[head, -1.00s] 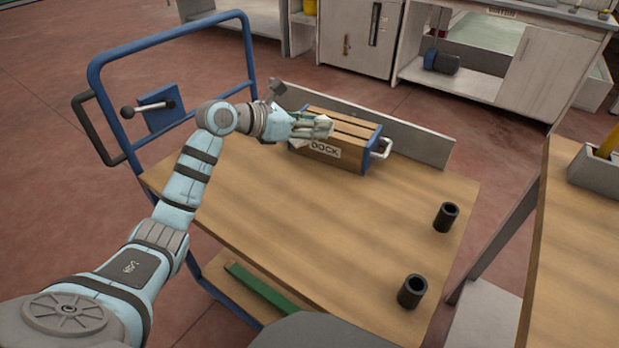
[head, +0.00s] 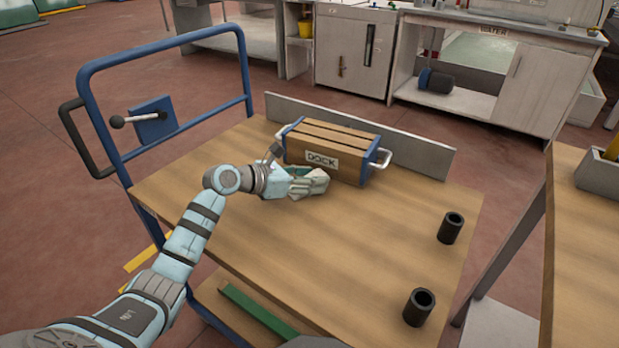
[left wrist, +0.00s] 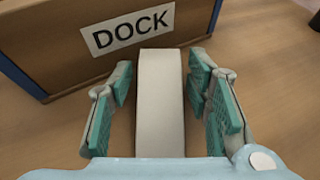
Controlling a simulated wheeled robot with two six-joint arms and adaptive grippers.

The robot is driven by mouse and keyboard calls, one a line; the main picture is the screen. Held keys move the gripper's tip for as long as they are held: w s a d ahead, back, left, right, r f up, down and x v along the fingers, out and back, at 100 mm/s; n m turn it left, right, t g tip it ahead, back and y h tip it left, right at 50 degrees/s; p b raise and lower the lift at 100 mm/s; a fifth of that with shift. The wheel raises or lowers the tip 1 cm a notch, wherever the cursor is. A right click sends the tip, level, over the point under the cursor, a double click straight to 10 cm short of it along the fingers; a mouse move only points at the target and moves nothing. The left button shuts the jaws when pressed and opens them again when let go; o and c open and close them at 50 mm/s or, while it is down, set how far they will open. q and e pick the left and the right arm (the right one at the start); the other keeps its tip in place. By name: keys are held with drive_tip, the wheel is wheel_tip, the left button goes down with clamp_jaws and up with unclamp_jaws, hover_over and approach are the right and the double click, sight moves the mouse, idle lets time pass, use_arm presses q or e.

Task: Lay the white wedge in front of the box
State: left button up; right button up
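The wooden box (head: 335,150) has blue ends, a DOCK label and white handles, and stands on the cart's table top (head: 350,240). Its front also shows in the left wrist view (left wrist: 60,55). The white wedge (left wrist: 161,105) is low in front of the box, its far end close to the box front. It appears to lie on the table; contact underneath is hidden. My left gripper (head: 312,183) is low at the wedge. Its teal-padded fingers (left wrist: 160,100) stand on both sides of the wedge, spread, with narrow gaps. My right gripper is not in view.
Two black cylinders (head: 451,228) (head: 419,307) stand at the table's right side. A grey board (head: 420,155) runs along the back edge behind the box. The blue cart handle (head: 165,45) rises at left. The middle of the table is clear.

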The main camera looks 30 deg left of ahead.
use_arm(q)
drive_tip(key=shift+r, duration=0.15)
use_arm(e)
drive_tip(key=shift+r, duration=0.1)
use_arm(q)
drive_tip(key=shift+s+a+r, duration=0.15)
drive_tip(key=shift+s, duration=0.05)
drive_tip(key=p+v, duration=0.3)
drive_tip(key=v, duration=0.8)
drive_tip(key=shift+s, duration=0.3)
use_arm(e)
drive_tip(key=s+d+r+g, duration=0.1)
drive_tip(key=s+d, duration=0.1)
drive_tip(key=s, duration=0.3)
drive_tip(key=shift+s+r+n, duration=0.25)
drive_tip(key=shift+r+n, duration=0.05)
